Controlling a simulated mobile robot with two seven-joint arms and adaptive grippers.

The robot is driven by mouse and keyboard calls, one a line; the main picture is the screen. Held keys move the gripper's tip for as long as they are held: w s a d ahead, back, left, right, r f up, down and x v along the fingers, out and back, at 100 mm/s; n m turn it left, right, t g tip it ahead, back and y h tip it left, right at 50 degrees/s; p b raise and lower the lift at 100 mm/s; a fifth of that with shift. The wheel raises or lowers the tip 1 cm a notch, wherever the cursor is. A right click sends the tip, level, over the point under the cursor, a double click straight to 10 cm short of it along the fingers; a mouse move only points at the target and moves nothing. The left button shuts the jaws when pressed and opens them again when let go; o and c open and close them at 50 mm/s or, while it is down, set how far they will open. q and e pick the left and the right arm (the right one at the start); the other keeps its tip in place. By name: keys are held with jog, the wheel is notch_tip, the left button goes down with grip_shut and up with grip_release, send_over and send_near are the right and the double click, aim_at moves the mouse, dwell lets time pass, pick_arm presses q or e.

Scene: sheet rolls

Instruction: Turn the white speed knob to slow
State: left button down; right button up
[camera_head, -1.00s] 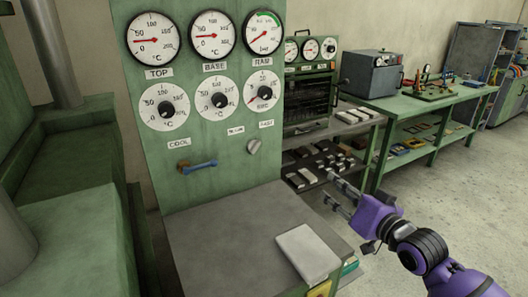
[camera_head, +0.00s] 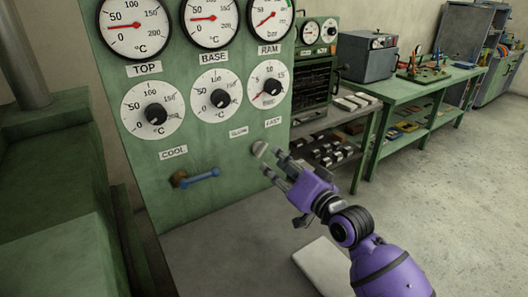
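The white speed knob (camera_head: 259,148) sits low on the right side of the green control panel (camera_head: 215,172), below and between the SLOW label (camera_head: 238,133) and the FAST label (camera_head: 273,122). I cannot tell clearly which label it points to. My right gripper (camera_head: 273,163) comes in from the lower right, its two fingers apart and pointing at the panel. Its fingertips are just right of and below the knob in the picture, with nothing between them. I cannot tell any contact with the knob. My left gripper is out of view.
A blue-handled lever (camera_head: 200,176) sticks out left of the knob, under the COOL label (camera_head: 174,152). Dials and gauges fill the panel above. A grey ledge (camera_head: 230,240) with a pale flat block (camera_head: 322,268) lies below. Shelves and a green bench stand behind right.

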aim_at(263, 151)
jog(key=x, duration=0.6)
grip_shut()
